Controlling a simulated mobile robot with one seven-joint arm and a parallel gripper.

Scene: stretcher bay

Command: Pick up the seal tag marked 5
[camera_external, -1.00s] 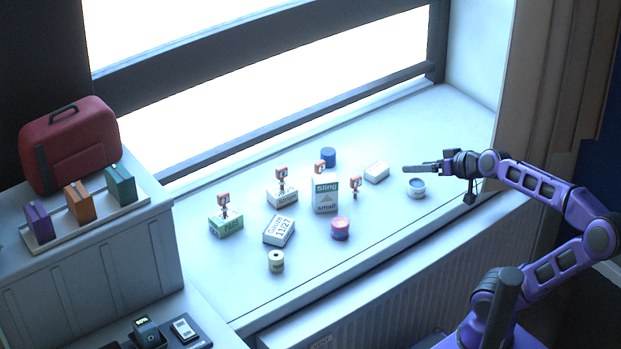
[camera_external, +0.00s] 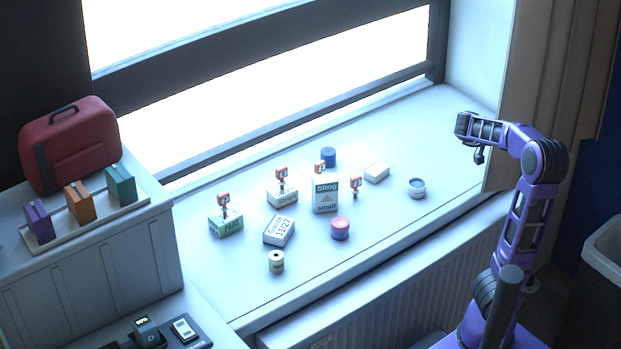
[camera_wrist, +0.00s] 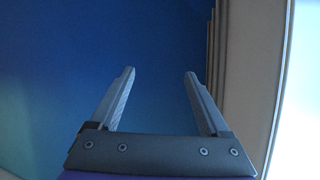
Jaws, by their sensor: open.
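Several small red-and-white tags stand on the windowsill in the external view. One is on the green-and-white box (camera_external: 226,227) at the left (camera_external: 223,199), one is above the white box further right (camera_external: 281,174), one is behind the Sling box (camera_external: 320,167), and one is just right of it (camera_external: 355,184). Their numbers are too small to read, so I cannot tell which is marked 5. My gripper (camera_wrist: 160,82) is open and empty in the wrist view, facing a blue wall. In the external view, my arm's end is raised beyond the sill's right part, well away from the tags; its fingers are unclear.
The Sling box (camera_external: 325,201), a Gauze box (camera_external: 279,231), a pink roll (camera_external: 340,228), a cream roll (camera_external: 276,262) and a blue-topped tin (camera_external: 417,187) crowd the sill (camera_external: 380,240). A curtain (camera_wrist: 246,70) hangs close right of the fingers.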

